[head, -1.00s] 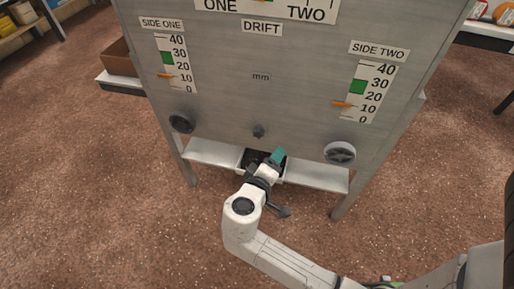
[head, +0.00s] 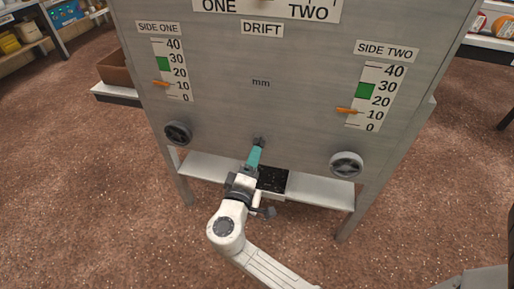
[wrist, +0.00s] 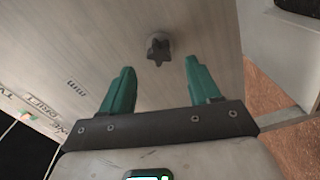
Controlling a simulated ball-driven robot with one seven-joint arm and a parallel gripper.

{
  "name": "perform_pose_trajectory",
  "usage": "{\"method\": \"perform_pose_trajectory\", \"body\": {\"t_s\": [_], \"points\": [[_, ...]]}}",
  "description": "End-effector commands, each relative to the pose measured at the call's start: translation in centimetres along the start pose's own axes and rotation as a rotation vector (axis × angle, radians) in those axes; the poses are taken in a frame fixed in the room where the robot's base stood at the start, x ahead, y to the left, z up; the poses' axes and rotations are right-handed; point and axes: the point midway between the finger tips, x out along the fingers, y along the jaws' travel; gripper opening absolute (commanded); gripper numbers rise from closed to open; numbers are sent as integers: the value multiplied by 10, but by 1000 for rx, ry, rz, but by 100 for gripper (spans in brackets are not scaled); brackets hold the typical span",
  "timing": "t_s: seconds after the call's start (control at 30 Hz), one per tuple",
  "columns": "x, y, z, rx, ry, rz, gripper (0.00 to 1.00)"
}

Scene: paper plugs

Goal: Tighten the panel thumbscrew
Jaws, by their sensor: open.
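The panel thumbscrew (head: 259,141) is a small dark lobed knob low in the middle of the grey metal panel (head: 225,75). In the wrist view the thumbscrew (wrist: 159,48) shows its star-shaped head, just beyond and between the fingertips. My gripper (head: 255,153) has teal fingers and is just below the thumbscrew in the head view. In the wrist view my gripper (wrist: 160,72) is open and empty, with a finger to either side of the thumbscrew's line. The fingers appear apart from the knob.
Two round handwheels stick out, one at the left (head: 178,132) and one at the right (head: 346,164). A shelf (head: 325,190) runs below the panel with a dark speckled tray (head: 272,179) on it. Two scales with orange pointers are above.

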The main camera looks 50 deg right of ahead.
Motion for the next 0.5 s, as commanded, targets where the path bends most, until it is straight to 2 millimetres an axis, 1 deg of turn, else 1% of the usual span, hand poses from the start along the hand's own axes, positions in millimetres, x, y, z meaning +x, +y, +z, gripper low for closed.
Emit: {"method": "perform_pose_trajectory", "body": {"t_s": [0.1, 0.2, 0.5], "points": [[8, 0, 0, 1, -2, 1, 62], [11, 0, 0, 1, -1, 0, 62], [12, 0, 0, 0, -1, 0, 62]]}}
